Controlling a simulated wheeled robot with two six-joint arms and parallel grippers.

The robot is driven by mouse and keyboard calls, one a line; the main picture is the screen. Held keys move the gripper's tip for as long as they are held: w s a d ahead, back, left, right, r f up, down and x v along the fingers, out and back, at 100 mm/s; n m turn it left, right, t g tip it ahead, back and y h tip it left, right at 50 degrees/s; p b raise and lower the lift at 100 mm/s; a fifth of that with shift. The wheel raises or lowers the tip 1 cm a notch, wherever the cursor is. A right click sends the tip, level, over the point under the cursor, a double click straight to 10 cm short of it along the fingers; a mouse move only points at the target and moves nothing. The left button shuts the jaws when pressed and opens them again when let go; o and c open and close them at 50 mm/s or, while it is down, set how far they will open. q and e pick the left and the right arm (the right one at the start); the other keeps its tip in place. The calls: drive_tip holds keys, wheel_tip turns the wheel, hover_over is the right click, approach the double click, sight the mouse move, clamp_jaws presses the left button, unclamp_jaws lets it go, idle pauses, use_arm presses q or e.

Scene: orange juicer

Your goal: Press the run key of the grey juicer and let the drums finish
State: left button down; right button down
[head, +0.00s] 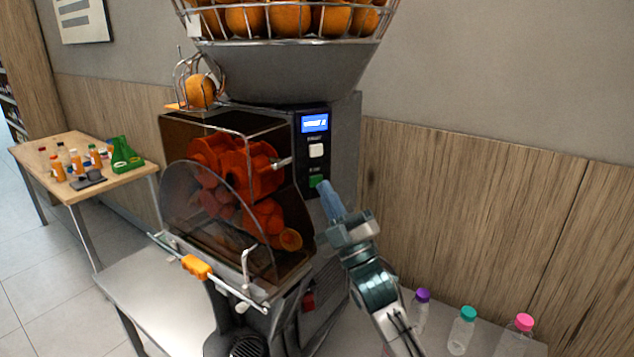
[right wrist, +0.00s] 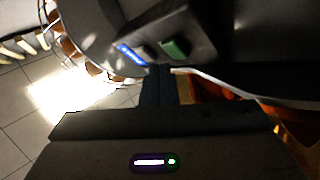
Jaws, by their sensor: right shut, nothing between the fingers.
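The grey juicer (head: 345,125) stands against the wall, with red-orange drums (head: 235,170) inside its open-looking front. A clear round cover (head: 190,200) is in front of the drums. Its side panel has a lit blue screen (head: 314,123), a white key (head: 316,151) and a green key (head: 315,181) below. The green key also shows in the right wrist view (right wrist: 175,48). My right gripper (head: 325,187) is shut and empty, its tips right beside the green key. I cannot tell whether they touch it. My left gripper is not in view.
A wire basket of oranges (head: 285,18) tops the juicer. Bottles with purple (head: 422,295), teal (head: 468,313) and pink (head: 524,321) caps stand at the lower right, near my right arm. A wooden table (head: 75,190) with small bottles and a green holder (head: 124,155) is at left.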

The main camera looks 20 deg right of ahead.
drive_tip(key=shift+w, duration=0.1)
drive_tip(key=shift+w+p, duration=0.35)
drive_tip(key=shift+w, duration=0.3)
idle(0.7)
drive_tip(key=shift+w+d+r+p, duration=0.1)
drive_tip(key=shift+r+p, duration=0.1)
drive_tip(key=shift+p, duration=0.2)
idle(0.6)
drive_tip(key=shift+s+a+f+b, duration=0.25)
drive_tip(key=shift+f+b, duration=0.15)
drive_tip(key=shift+b, duration=0.15)
drive_tip(key=shift+s+r, duration=0.15)
drive_tip(key=shift+s, duration=0.15)
